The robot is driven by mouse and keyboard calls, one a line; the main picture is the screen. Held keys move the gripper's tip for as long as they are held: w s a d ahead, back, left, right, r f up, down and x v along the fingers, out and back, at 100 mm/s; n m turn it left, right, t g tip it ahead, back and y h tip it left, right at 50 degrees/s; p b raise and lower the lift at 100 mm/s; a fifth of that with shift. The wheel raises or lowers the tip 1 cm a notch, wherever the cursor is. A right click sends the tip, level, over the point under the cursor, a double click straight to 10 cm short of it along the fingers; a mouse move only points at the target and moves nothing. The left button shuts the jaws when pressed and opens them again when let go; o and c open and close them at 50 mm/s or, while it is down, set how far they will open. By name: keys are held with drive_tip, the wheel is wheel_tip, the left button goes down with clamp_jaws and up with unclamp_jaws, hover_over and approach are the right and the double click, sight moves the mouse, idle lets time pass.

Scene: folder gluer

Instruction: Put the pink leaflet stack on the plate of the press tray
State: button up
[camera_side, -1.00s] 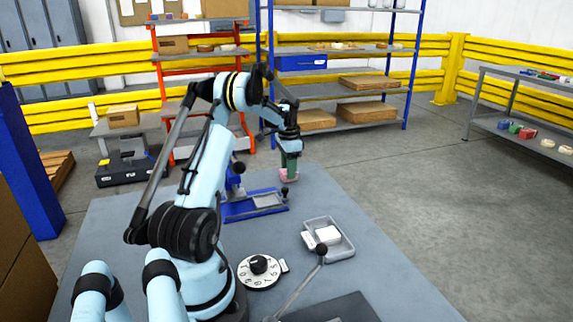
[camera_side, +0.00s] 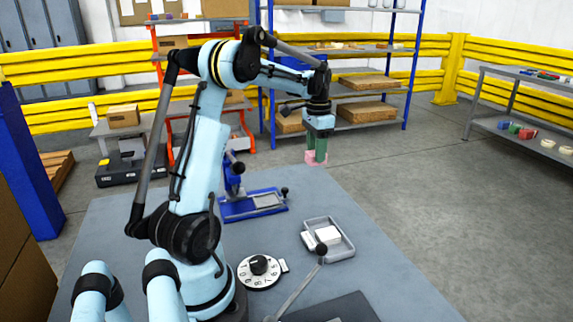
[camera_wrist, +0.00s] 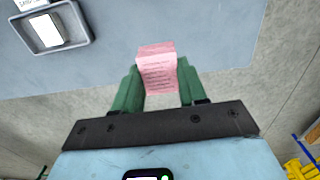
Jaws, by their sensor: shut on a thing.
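My gripper (camera_side: 316,150) is shut on the pink leaflet stack (camera_side: 316,158) and holds it in the air near the far right edge of the table. In the wrist view the pink stack (camera_wrist: 157,72) sits between the green fingers of my gripper (camera_wrist: 158,82), with lines of print on its face. A blue press (camera_side: 233,209) stands on the table to the left of and below my gripper in the side view. Its low bed carries a grey plate (camera_side: 267,201), which looks bare.
A grey tray (camera_side: 345,252) with a white block (camera_side: 327,235) stands nearer on the table; it also shows in the wrist view (camera_wrist: 82,22). A white numbered dial (camera_side: 259,271) and a black-knobbed lever (camera_side: 320,250) are nearer still. The table's right side is clear.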

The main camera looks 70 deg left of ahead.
drive_tip(key=s+n, duration=0.1)
drive_tip(key=n, duration=0.3)
drive_tip(key=shift+s+a, duration=0.1)
drive_tip(key=shift+s, duration=0.3)
drive_tip(key=s+n, duration=0.2)
drive_tip(key=n, duration=0.3)
drive_tip(key=s+f+n, duration=0.1)
drive_tip(key=s+n, duration=0.1)
drive_tip(key=n, duration=0.4)
drive_tip(key=s+n, duration=0.3)
drive_tip(key=n, duration=0.3)
drive_tip(key=shift+a+f, duration=0.15)
drive_tip(key=shift+f, duration=0.1)
drive_tip(key=shift+s+d+f+n, duration=0.15)
drive_tip(key=shift+s+f+n, duration=0.95)
drive_tip(key=shift+n, duration=1.35)
drive_tip(key=shift+s+d+f+n, duration=0.15)
drive_tip(key=shift+s+f+n, duration=0.6)
drive_tip(key=shift+f+n, duration=1.15)
drive_tip(key=shift+s+d+f+n, duration=0.15)
drive_tip(key=shift+s+f+n, duration=0.7)
drive_tip(key=shift+n, duration=2.1)
drive_tip(key=shift+s+r, duration=0.1)
drive_tip(key=shift+r, duration=0.05)
